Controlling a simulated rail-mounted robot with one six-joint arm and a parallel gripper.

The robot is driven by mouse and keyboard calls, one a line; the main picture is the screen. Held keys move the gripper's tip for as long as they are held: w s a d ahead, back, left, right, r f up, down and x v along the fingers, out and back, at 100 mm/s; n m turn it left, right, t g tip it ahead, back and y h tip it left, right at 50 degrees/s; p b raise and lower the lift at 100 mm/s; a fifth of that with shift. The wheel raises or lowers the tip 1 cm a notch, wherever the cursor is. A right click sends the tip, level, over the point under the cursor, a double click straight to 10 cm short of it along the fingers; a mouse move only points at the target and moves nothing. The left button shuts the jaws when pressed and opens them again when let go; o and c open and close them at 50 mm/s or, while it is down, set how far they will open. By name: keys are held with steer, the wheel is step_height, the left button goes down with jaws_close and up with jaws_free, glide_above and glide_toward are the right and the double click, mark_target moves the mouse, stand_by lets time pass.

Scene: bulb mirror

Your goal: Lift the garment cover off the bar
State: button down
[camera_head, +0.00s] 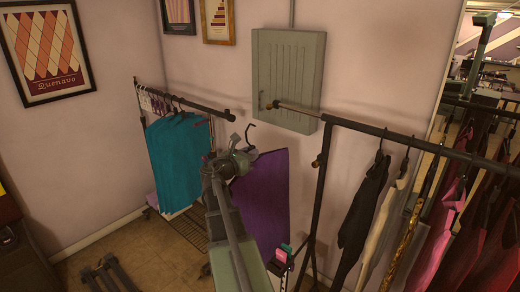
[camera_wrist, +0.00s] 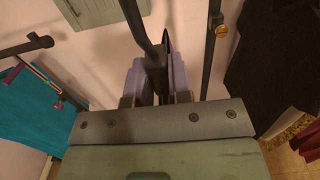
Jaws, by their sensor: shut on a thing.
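The purple garment cover (camera_head: 262,195) hangs from a dark hanger whose hook (camera_head: 250,135) stands up in open air, on neither bar. My gripper (camera_head: 238,158) is shut on the hanger's neck, just below the hook; the wrist view shows the dark neck (camera_wrist: 155,65) between my fingers (camera_wrist: 157,88). My arm hides the cover's left part in the head view. The left bar (camera_head: 195,104) ends left of the hook. The right bar (camera_head: 400,138) begins to the right of and above the hook.
Teal garments (camera_head: 178,160) hang on the left rack. Black (camera_head: 362,212), white and pink garments hang on the right rack, whose upright post (camera_head: 318,190) stands close right of the cover. A grey-green wall cabinet (camera_head: 288,75) is behind. A mirror at right shows reflected garments.

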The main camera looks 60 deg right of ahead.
steer(key=w+a, duration=0.2)
steer(key=a, duration=1.9)
steer(key=shift+a, duration=0.15)
